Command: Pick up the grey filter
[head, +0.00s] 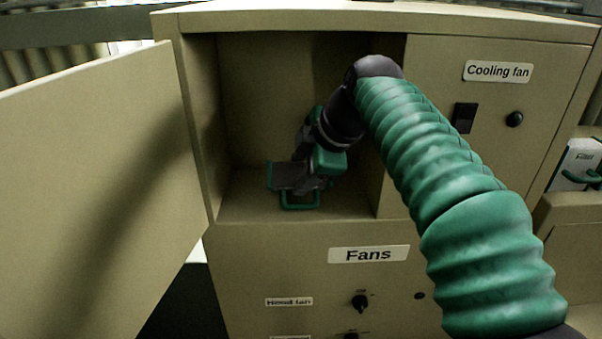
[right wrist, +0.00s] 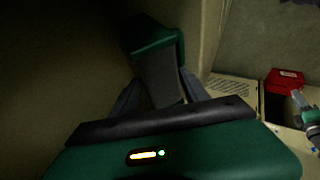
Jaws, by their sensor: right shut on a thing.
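The grey filter (head: 288,176) is a dark grey slab with green end pieces, inside the open cabinet compartment, low near its floor. It also shows in the right wrist view (right wrist: 160,78), with a green end at the top. My right gripper (head: 305,183) reaches into the compartment from the right and is shut on the filter. In the right wrist view its two grey fingers (right wrist: 160,90) lie on either side of the slab. The gripper body partly hides the filter, and I cannot tell whether it touches the floor. My left gripper does not show in the head view.
The cabinet door (head: 90,190) stands open on the left. The compartment's side walls leave limited room around my right gripper. A panel with a switch and knob (head: 514,119) is to the right. In the right wrist view, a red box (right wrist: 286,80) is at the right.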

